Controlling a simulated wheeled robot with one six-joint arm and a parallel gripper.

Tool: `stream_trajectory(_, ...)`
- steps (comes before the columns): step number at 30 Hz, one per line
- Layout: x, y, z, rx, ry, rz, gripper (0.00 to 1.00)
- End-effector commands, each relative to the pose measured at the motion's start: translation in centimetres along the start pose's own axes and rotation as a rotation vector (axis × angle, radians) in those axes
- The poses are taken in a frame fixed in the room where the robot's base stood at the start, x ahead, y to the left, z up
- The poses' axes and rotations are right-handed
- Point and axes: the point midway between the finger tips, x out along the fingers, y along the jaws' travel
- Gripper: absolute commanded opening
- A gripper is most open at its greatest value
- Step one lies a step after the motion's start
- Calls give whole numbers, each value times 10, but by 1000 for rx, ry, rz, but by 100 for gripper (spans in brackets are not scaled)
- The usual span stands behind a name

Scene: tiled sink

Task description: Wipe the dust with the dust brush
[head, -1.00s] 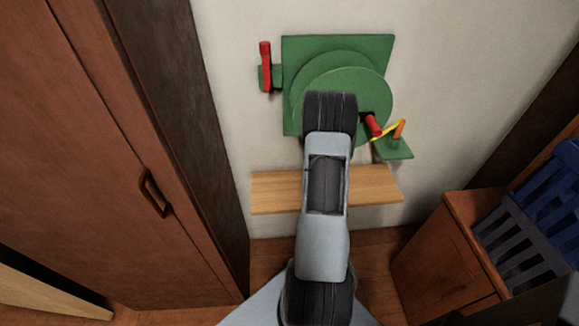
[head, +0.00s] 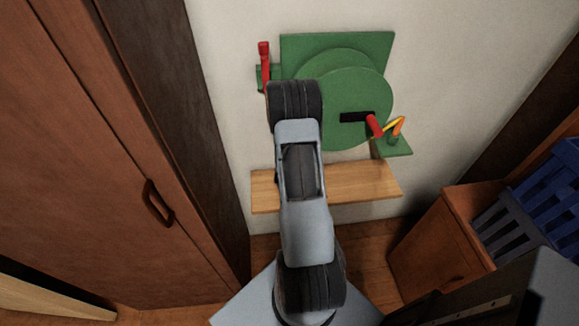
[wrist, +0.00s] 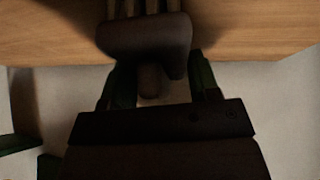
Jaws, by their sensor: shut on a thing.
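In the wrist view my gripper (wrist: 160,88) is shut on the handle of the dust brush (wrist: 145,36). The brush has a dark, wide head with paler bristles at the top edge of the picture, over the wooden shelf (wrist: 245,30). I cannot tell whether the bristles touch it. In the head view the light wood shelf (head: 355,182) is on the wall, partly behind my arm. My gripper and the brush are hidden there. I cannot make out any dust in either view.
A green wall device (head: 345,95) with a round disc and red handles is above the shelf. A small green ledge (head: 394,148) holds yellow and orange pieces. A brown cabinet (head: 90,150) stands left. A wooden drawer unit (head: 440,240) and blue crate (head: 555,190) stand right.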

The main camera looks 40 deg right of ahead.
Motion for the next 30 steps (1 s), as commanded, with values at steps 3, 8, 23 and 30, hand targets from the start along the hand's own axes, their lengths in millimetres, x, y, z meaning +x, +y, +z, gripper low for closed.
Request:
stream_trajectory(3, -22, 3, -14, -1, 6, -2, 34)
stream_trajectory(8, -32, 3, -20, -7, 1, -5, 34)
stream_trajectory(23, -68, 7, -42, -9, 3, -6, 34)
stream_trajectory(30, -69, 7, -42, -10, 3, -7, 34)
